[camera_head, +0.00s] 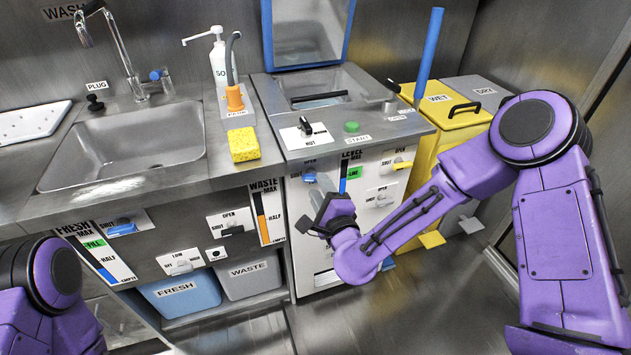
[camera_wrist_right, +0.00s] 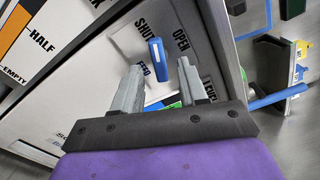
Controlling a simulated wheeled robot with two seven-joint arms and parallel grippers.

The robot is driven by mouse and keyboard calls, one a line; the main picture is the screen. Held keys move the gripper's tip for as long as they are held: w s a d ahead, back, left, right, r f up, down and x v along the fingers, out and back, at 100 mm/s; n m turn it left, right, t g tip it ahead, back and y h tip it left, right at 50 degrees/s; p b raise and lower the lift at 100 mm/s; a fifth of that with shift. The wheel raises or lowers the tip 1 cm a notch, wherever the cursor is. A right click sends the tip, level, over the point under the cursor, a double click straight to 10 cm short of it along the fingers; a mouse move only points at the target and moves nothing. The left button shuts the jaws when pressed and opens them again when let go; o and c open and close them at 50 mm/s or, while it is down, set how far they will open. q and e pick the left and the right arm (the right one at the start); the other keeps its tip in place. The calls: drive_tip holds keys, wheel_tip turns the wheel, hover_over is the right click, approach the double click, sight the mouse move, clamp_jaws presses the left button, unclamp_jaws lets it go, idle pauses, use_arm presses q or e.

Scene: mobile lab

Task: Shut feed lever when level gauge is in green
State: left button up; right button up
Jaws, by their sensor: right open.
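The feed lever (camera_wrist_right: 156,58) has a blue handle on a white plate marked SHUT, OPEN and FEED; in the head view (camera_head: 309,177) it is on the front of the middle cabinet. In the wrist view it lies between and just beyond my right gripper's fingertips (camera_wrist_right: 160,68), with no clear contact. The right gripper (camera_head: 319,188) is open and empty. I cannot tell exactly where the lever stands. The level gauge (camera_head: 343,180), right of the lever, shows a blue column beside a green LINE band; the column's top is too small to read surely. My left gripper is out of view.
Other levers show on the cabinet, including a yellow-handled one (camera_head: 402,164). The HOT switch (camera_head: 305,126) and green START button (camera_head: 352,127) are on top. The waste gauge (camera_head: 267,212) is left of the lever. Yellow WET bin (camera_head: 440,128) stands right.

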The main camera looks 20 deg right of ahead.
drive_tip(key=shift+w, duration=1.55)
clamp_jaws()
drive_tip(key=n, duration=0.4)
unclamp_jaws()
drive_tip(key=shift+s, duration=0.1)
approach(315, 181)
drive_tip(key=shift+s+d+b, duration=0.1)
drive_tip(key=shift+s+b, duration=0.2)
drive_tip(key=shift+s, duration=0.35)
